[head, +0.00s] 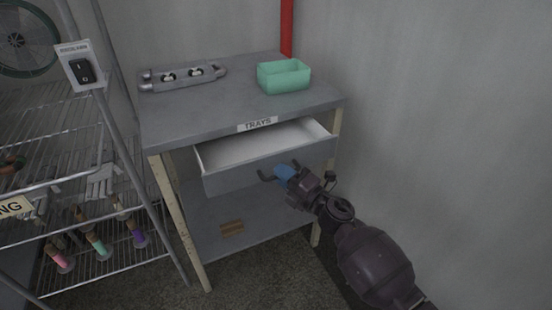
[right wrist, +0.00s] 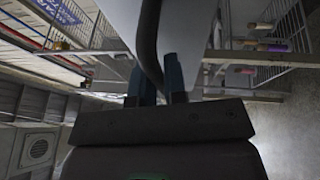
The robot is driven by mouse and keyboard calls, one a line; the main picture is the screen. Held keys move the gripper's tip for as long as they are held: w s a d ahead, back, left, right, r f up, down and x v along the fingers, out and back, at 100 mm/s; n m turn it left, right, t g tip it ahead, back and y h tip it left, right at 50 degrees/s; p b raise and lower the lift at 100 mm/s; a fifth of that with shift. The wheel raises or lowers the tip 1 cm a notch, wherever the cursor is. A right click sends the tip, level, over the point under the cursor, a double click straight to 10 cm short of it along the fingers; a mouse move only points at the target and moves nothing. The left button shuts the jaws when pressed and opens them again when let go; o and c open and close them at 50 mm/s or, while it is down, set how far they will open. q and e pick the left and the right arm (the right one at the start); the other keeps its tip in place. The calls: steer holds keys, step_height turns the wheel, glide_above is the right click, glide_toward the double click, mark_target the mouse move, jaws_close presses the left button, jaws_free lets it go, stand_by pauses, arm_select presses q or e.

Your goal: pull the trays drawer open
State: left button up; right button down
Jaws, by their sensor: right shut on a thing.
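The trays drawer (head: 262,165) sits under the tabletop, below the label reading TRAYS (head: 257,124). It is pulled partway out, and its white inside shows empty in the part I can see. My right gripper (head: 283,173) is at the drawer's dark bar handle (head: 265,177), with its blue fingertips around it. In the right wrist view the gripper (right wrist: 157,82) is shut on the handle (right wrist: 150,40), which passes between the two fingers. My left gripper is in neither view.
A green bin (head: 284,77) and a grey pipe fixture (head: 182,77) stand on the tabletop (head: 225,100). A small brown block (head: 232,229) lies on the lower shelf. A wire rack (head: 75,190) is at left, and a wall (head: 440,120) is close at right.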

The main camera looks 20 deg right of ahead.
steer(key=s+p, duration=0.1)
steer(key=s, duration=1)
steer(key=shift+d+p, duration=0.2)
steer(key=shift+p, duration=0.2)
steer(key=c, duration=1.2)
jaws_free()
steer(key=v, duration=1)
steer(key=shift+s+d, duration=0.15)
steer(key=shift+s, duration=0.25)
